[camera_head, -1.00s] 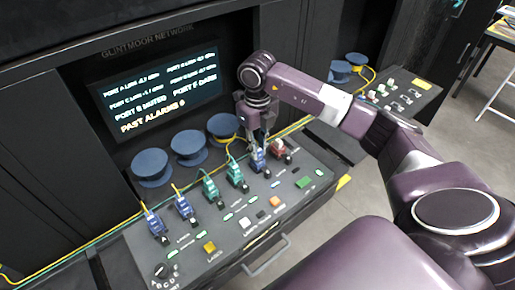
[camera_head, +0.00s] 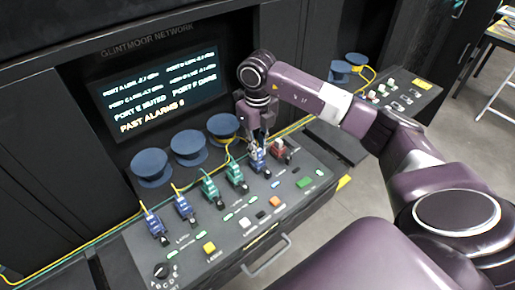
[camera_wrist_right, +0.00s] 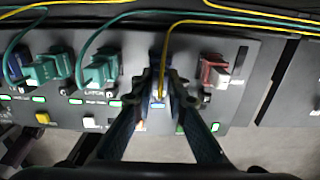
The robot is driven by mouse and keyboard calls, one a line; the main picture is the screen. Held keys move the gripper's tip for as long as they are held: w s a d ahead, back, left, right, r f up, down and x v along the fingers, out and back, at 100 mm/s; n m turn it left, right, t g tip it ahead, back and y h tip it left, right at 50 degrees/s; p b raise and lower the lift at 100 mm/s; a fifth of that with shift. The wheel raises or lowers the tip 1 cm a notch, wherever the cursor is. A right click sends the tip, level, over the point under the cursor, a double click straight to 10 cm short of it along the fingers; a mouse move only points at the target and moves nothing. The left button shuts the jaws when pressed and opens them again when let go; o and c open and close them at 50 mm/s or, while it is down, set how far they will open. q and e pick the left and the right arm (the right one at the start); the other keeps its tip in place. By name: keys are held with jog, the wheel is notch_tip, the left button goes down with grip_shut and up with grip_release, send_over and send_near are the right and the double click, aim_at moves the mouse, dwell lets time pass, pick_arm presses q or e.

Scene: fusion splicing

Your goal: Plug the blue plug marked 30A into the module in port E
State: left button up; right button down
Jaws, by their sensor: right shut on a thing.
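My right gripper (camera_head: 257,140) reaches down to the console from above and is shut on a blue plug (camera_head: 258,160). The plug sits at the fifth position from the left in the port row, between a green plug and the red one. In the right wrist view the gripper's fingers (camera_wrist_right: 160,78) close around it, and a yellow cable (camera_wrist_right: 168,40) runs up from there. The fingers cover most of the plug. Its marking is not readable, and I cannot tell whether it is fully seated. My left gripper is not in view.
Two blue plugs (camera_head: 184,207) and two green plugs (camera_head: 209,188) stand to the left on the console (camera_head: 225,255), and a red plug (camera_head: 278,150) close to the right. Blue round spools (camera_head: 188,148) stand behind. A screen (camera_head: 160,95) shows port readings, with port E muted.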

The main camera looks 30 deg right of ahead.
jog(key=shift+f+b, duration=0.45)
jog(key=shift+f, duration=0.05)
dwell(0.4)
jog(key=c, duration=1.8)
grip_release()
jog(key=shift+r, duration=0.15)
notch_tip(320, 180, up, 12)
jog(key=shift+f, duration=0.1)
jog(key=shift+f, duration=0.1)
